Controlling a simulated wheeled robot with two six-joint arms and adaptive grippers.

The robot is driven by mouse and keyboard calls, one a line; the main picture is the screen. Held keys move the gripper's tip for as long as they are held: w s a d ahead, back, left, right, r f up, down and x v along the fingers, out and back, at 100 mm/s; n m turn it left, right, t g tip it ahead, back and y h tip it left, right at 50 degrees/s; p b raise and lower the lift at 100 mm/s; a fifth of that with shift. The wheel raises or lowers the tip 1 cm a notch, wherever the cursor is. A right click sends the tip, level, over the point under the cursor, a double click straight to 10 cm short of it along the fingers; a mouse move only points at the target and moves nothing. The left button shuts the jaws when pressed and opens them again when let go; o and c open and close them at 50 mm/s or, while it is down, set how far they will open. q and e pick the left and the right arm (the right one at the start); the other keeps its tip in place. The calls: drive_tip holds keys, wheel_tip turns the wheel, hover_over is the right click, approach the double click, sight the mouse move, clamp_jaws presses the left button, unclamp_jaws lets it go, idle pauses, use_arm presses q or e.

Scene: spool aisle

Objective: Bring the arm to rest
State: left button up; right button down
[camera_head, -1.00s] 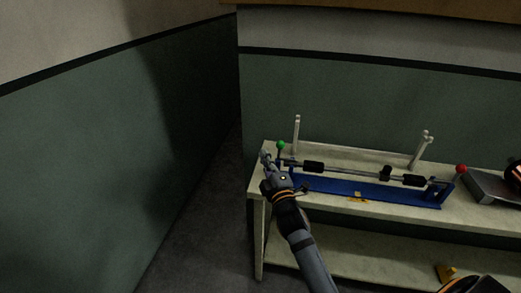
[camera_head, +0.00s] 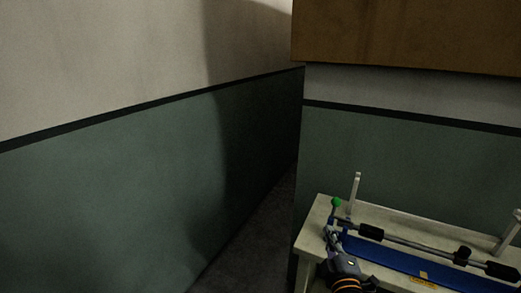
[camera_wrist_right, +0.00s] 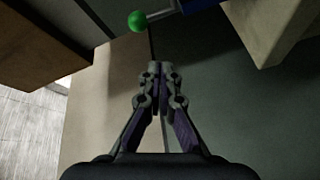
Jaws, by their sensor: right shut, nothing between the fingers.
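My right gripper (camera_head: 331,240) is at the left end of the bench in the head view, beside the blue stand (camera_head: 400,262) and just below the green ball knob (camera_head: 336,202). In the right wrist view the fingers of my right gripper (camera_wrist_right: 155,72) are closed together with nothing between them. The green ball knob (camera_wrist_right: 137,21) shows beyond the fingertips there, apart from them. My left gripper is not in view.
The pale bench (camera_head: 312,247) carries the blue stand with a grey rod (camera_head: 412,244) bearing black sleeves. Upright posts (camera_head: 354,193) stand behind. A green-and-white wall (camera_head: 110,200) is at left, with dark floor (camera_head: 250,245) between. A brown panel (camera_head: 410,35) hangs above.

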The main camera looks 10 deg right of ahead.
drive_tip(key=s+d+f+m+g, duration=0.2)
drive_tip(key=s+f+m+g, duration=0.55)
drive_tip(key=f, duration=0.45)
drive_tip(key=s+a+f+m+g+y, duration=0.1)
drive_tip(key=s+f+m+g, duration=0.2)
drive_tip(key=s, duration=0.4)
drive_tip(key=s+a+f+m+g+y, duration=0.1)
drive_tip(key=s+f+g, duration=0.3)
drive_tip(key=s, duration=0.4)
wheel_tip(320, 180, down, 22)
drive_tip(key=d+g, duration=0.1)
drive_tip(key=d, duration=0.1)
drive_tip(key=s+d+f+g+p, duration=0.1)
drive_tip(key=s+f, duration=1.7)
drive_tip(key=s, duration=0.2)
drive_tip(key=shift+s+d+f, duration=0.15)
drive_tip(key=shift+d, duration=0.15)
drive_tip(key=shift+g, duration=0.25)
